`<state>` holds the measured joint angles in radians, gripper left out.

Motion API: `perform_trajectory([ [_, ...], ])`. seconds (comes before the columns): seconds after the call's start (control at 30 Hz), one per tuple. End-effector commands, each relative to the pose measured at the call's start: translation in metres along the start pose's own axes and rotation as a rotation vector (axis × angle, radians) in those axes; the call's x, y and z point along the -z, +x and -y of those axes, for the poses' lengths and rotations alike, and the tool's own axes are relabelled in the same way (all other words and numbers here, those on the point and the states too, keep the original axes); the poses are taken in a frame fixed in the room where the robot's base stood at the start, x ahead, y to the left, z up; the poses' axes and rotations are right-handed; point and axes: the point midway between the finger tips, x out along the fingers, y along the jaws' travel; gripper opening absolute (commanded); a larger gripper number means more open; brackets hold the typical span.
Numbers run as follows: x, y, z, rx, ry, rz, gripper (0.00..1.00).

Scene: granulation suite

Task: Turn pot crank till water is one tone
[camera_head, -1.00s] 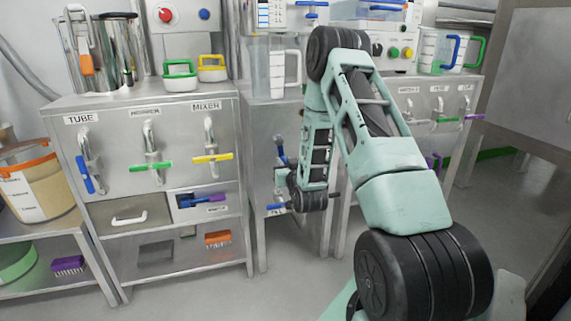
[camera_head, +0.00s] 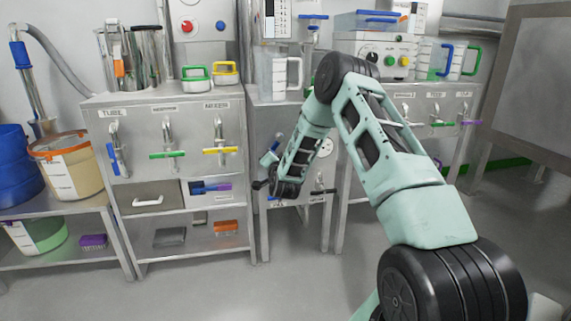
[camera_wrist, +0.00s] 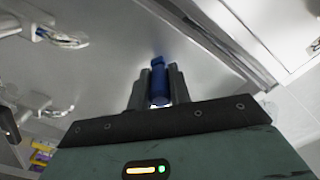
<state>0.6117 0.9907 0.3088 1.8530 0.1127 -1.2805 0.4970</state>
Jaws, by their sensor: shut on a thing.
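In the wrist view my gripper (camera_wrist: 158,72) is shut on a blue cylindrical handle (camera_wrist: 159,88), which stands between its two dark fingers. A grey metal panel lies beyond it. In the head view my arm reaches down to the front of the narrow middle cabinet, and my gripper (camera_head: 262,184) is small and partly hidden there by my wrist. A clear jug (camera_head: 270,78) with a white handle stands on top of that cabinet. I cannot make out a stirred pot or any tone of water.
The left cabinet (camera_head: 165,107) carries taps with blue, green (camera_head: 166,155) and yellow (camera_head: 220,150) handles. The right cabinet has taps too. A tan bucket (camera_head: 67,165) and a blue tub (camera_head: 18,165) stand at far left. The floor in front is clear.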

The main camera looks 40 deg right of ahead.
Motion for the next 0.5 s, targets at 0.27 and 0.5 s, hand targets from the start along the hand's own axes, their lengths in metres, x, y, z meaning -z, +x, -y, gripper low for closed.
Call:
perform_trajectory([
  [0.27, -0.002, 0.008, 0.02, 0.001, 0.264, -0.001, 0.0],
  [0.5, 0.002, 0.008, 0.034, 0.001, 0.492, -0.001, 0.0],
])
